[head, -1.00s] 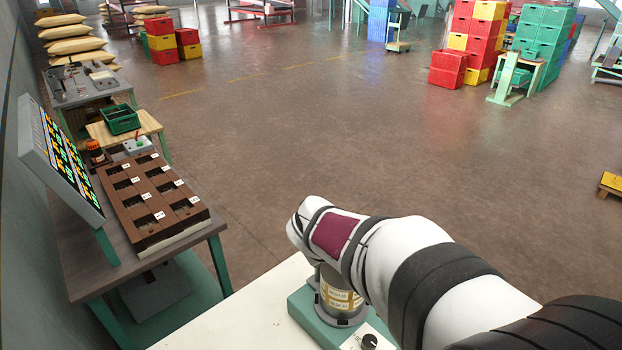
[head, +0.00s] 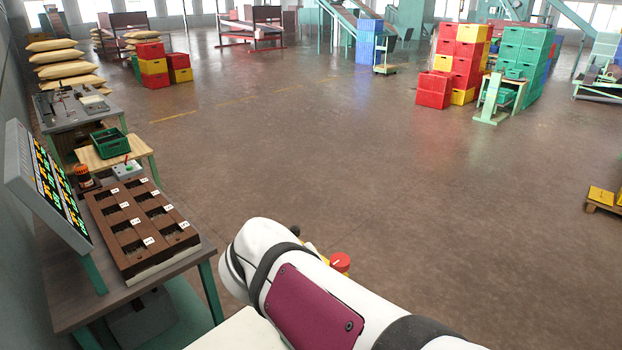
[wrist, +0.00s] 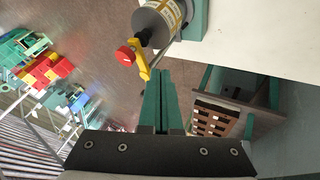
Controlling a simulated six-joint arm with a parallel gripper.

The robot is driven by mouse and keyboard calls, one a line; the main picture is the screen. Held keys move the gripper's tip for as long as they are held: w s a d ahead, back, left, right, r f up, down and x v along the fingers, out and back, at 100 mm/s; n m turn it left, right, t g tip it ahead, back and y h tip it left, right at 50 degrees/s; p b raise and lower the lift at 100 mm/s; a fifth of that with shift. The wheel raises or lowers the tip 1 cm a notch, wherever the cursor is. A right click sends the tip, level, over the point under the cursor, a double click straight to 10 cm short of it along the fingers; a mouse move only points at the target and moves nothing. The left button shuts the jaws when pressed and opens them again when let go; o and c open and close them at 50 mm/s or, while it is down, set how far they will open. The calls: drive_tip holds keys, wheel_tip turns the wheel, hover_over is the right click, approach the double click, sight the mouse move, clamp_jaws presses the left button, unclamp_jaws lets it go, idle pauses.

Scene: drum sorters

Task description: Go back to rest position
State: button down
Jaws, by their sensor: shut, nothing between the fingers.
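My gripper (wrist: 161,72) shows in the wrist view as two long green fingers pressed together, shut and empty. It hangs clear of any surface, apart from the drum device. A silver drum with a label band (wrist: 160,22) stands at the top of the wrist view, beyond the fingertips. A yellow crank arm (wrist: 143,62) with a red knob (wrist: 125,56) sticks out from it. In the head view, the red knob (head: 340,262) shows just past my white arm, which hides the drum. My gripper is not in the head view.
A brown compartment tray (head: 146,228) with numbered labels sits on a bench at left, under a slanted display (head: 48,185). A green crate (head: 109,142) stands behind it. A pale table (wrist: 262,40) bears the drum. The open floor (head: 330,150) is clear.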

drive_tip(key=s+d+f+m+g, duration=0.4)
drive_tip(key=s+d+m, duration=0.2)
drive_tip(key=s+d, duration=0.4)
drive_tip(key=s+a+f+m+g+y, duration=0.1)
drive_tip(key=s+f+m, duration=0.1)
drive_tip(key=s, duration=0.4)
drive_tip(key=s+a+f+m+g+y, duration=0.1)
drive_tip(key=s+f+m+g+y, duration=0.1)
drive_tip(key=s+m, duration=0.2)
drive_tip(key=s, duration=0.3)
drive_tip(key=shift+s+f, duration=0.25)
drive_tip(key=shift+f, duration=0.05)
